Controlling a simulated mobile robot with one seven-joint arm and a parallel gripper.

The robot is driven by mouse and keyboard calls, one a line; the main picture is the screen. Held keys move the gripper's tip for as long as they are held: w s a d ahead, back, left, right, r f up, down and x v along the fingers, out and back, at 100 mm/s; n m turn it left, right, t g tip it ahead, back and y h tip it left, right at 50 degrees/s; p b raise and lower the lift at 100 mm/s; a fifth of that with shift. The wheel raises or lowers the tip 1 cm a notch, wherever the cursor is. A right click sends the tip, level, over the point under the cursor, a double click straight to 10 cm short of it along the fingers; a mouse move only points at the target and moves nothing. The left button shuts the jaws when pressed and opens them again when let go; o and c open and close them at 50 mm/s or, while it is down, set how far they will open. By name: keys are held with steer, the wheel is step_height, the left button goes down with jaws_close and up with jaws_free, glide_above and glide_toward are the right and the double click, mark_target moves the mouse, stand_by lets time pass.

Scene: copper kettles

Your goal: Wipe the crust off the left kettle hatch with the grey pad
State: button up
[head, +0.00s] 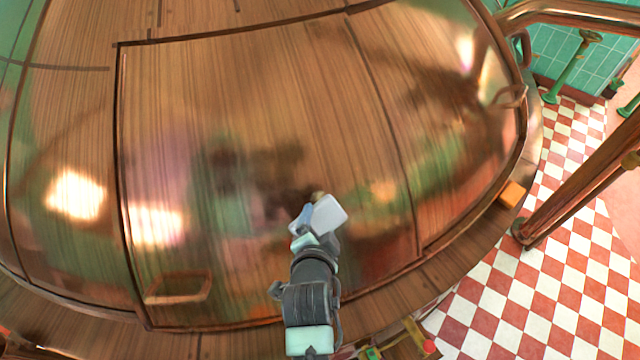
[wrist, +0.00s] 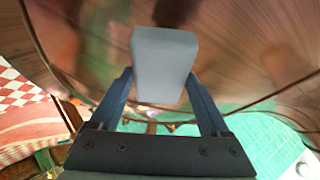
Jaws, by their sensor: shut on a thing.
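The grey pad (head: 328,215) is a pale block held in my gripper (head: 314,222), in front of the lower middle of the copper kettle hatch (head: 240,90). In the wrist view the pad (wrist: 163,62) sits between the two blue fingers of my gripper (wrist: 162,84), which are shut on it. I cannot tell whether the pad touches the hatch. A small brownish-yellow bit (head: 318,196) shows at the pad's upper edge; it may be crust. Dark blurred patches on the hatch look like reflections, so no other crust is clear. The arm hides part of the lower hatch.
A loop handle (head: 178,288) stands out at the hatch's lower left. A wooden ledge (head: 460,262) runs around the kettle, with an orange block (head: 512,194) at its right. A copper pipe (head: 585,185) rises at the right over a checked floor (head: 530,310).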

steer(key=shift+w+a+r, duration=0.1)
steer(key=shift+w+r, duration=0.5)
steer(key=shift+r, duration=0.25)
steer(key=w+f+b, duration=0.1)
steer(key=b, duration=0.1)
steer(key=w+a+f+b, duration=0.1)
steer(key=f, duration=0.1)
steer(key=shift+w+t+b, duration=0.2)
steer(key=shift+t+b, duration=0.1)
steer(key=shift+b, duration=0.05)
steer(key=shift+w+a+f+b, duration=0.15)
steer(key=shift+w+f+b, duration=0.35)
steer(key=shift+w+b, duration=0.2)
steer(key=shift+w+a+f+b, duration=0.25)
steer(key=shift+w+f+b, duration=0.5)
steer(key=shift+b, duration=0.35)
